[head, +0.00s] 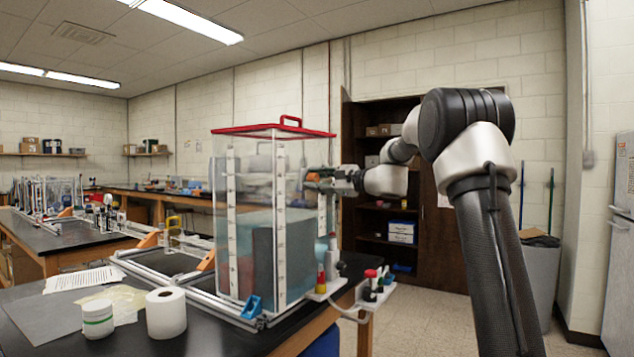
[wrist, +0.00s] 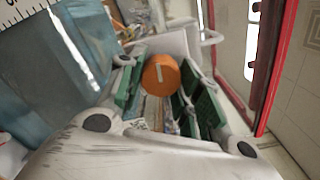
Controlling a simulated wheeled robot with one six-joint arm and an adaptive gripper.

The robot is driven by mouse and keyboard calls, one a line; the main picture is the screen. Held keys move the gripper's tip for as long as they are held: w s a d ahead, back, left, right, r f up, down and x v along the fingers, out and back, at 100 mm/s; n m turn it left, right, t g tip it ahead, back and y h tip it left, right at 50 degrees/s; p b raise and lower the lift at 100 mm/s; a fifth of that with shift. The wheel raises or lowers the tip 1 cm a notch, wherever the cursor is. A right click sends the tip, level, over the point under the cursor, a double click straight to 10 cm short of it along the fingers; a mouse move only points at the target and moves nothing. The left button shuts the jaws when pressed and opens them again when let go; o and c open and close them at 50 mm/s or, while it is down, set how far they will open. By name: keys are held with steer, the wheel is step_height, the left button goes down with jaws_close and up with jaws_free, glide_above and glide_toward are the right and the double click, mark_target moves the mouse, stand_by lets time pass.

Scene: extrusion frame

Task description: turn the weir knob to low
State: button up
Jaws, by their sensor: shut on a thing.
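The orange round weir knob (wrist: 161,76) sits between the green-padded fingers of my gripper (wrist: 162,92) in the wrist view. A pale pointer line on its face runs roughly up and down the picture. In the head view the orange knob (head: 312,177) shows at the right side of the clear tank (head: 270,215), with my gripper (head: 322,181) reaching it from the right. The gripper is shut on the knob. Any marks around the knob are hidden or too small to read.
The tank has a red lid rim (head: 245,131) with a handle and stands on a black bench (head: 210,330). A paper roll (head: 166,312) and a white jar (head: 97,318) stand front left. Small valves (head: 371,282) stand at the bench's right edge. Open floor lies right of the bench.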

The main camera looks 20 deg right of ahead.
steer(key=n, duration=0.4)
steer(key=shift+n, duration=0.4)
steer(key=n, duration=1)
steer(key=shift+r, duration=0.1)
steer(key=n, duration=0.9)
steer(key=shift+s+a, duration=0.1)
steer(key=n, duration=0.4)
steer(key=shift+n, duration=0.3)
steer(key=n, duration=0.4)
steer(key=shift+a+n, duration=0.1)
steer(key=shift+n, duration=2.3)
